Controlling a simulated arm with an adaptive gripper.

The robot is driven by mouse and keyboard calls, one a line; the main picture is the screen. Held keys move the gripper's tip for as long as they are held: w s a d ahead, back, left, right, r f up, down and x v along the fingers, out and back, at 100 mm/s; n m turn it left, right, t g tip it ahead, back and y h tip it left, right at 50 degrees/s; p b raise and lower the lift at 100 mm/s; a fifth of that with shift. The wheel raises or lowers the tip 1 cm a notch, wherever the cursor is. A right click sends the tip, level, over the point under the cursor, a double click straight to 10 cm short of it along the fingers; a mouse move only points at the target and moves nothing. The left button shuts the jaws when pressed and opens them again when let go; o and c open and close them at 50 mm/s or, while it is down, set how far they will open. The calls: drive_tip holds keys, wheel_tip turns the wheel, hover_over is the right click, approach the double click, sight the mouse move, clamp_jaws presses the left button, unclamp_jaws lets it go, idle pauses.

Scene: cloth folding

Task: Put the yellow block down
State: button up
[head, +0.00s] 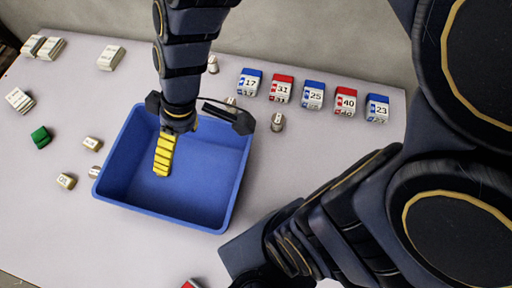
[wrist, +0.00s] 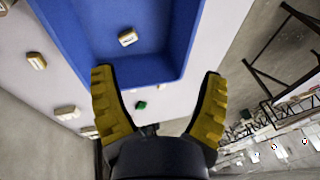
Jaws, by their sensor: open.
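My gripper (wrist: 160,100) is open, with its two ridged yellow fingers spread apart and nothing between them. In the head view my gripper (head: 164,158) hangs over the blue bin (head: 205,215), with a yellow finger pointing down into it. In the wrist view a small pale cream block with a dark mark (wrist: 127,38) shows against the inside of the blue bin (wrist: 60,25), apart from the fingers. I cannot tell whether it is the yellow block. I make out no clearly yellow block in the head view, where my gripper hides part of the bin.
A green block (head: 41,137) and several small cream blocks (head: 67,181) lie left of the bin. White stacked blocks (head: 110,58) lie at the back left. A row of numbered blocks (head: 312,95) stands at the back right. My own arm covers the front right.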

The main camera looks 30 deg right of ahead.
drive_tip(key=s+d+r+m+g+h, duration=0.1)
drive_tip(key=s+d+r+m+h, duration=0.2)
drive_tip(key=s+d+r+m, duration=0.3)
drive_tip(key=s+d+m, duration=0.2)
drive_tip(key=s+d, duration=0.1)
drive_tip(key=s, duration=0.2)
drive_tip(key=shift+r+g+h, duration=0.15)
drive_tip(key=shift+g+h, duration=0.15)
drive_tip(key=shift+h, duration=0.1)
drive_tip(key=shift+w, duration=0.1)
drive_tip(key=shift+c, duration=0.7)
